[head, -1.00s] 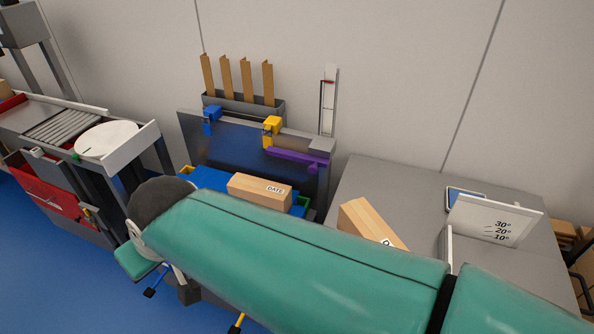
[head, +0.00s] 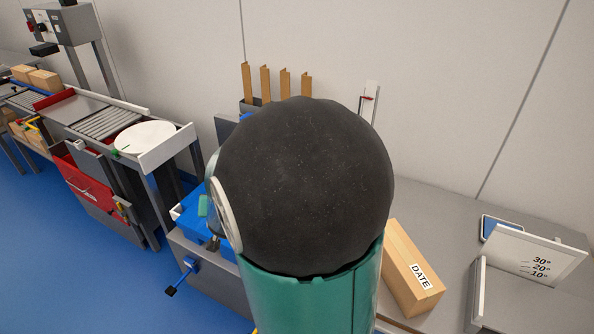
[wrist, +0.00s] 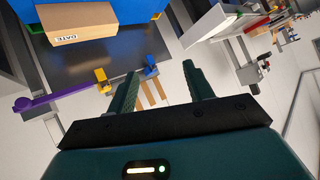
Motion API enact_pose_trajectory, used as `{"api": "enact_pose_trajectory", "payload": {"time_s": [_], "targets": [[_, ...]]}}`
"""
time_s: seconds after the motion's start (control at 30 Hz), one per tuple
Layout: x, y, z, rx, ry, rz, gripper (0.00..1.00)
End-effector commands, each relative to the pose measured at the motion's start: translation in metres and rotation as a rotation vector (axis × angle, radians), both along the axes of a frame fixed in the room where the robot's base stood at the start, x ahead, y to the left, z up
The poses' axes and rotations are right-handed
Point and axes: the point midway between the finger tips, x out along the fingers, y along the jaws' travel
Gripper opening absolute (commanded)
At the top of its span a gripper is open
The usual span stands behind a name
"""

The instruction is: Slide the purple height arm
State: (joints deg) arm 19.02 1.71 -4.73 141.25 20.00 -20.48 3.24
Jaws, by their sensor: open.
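The purple height arm (wrist: 55,101) shows at the left of the wrist view as a bar with a round knob at its far left end. Its right end lies near a yellow block (wrist: 101,79) at the grey plate's edge. My gripper (wrist: 160,88) is open, its two dark green fingers spread with nothing between them. It is to the right of the purple arm and apart from it. In the head view my own arm's black joint hides the purple arm. The upright white scale with a red mark (head: 368,100) shows behind that joint.
A blue block (wrist: 151,68) sits beside the yellow one, with several tan upright slats (head: 265,85) behind. A DATE box (wrist: 80,21) lies on the blue surface. Another DATE box (head: 408,270) and an angle plate (head: 535,258) stand on the right bench. A turntable (head: 144,137) stands left.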

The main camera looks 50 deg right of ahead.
Motion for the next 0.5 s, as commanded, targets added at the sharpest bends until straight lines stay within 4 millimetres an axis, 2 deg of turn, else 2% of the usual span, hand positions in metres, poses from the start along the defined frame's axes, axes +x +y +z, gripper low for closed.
{"api": "enact_pose_trajectory", "payload": {"time_s": [0.03,0.1,0.27,0.4,0.5], "targets": [[-0.005,-0.024,-0.016,-0.019,-0.01,-0.069,0.52],[-0.013,-0.055,-0.032,-0.062,-0.039,-0.163,0.52],[-0.048,-0.119,-0.066,-0.19,-0.08,-0.367,0.52],[-0.095,-0.165,-0.092,-0.336,-0.092,-0.529,0.52],[-0.133,-0.188,-0.106,-0.454,-0.09,-0.625,0.52]]}}
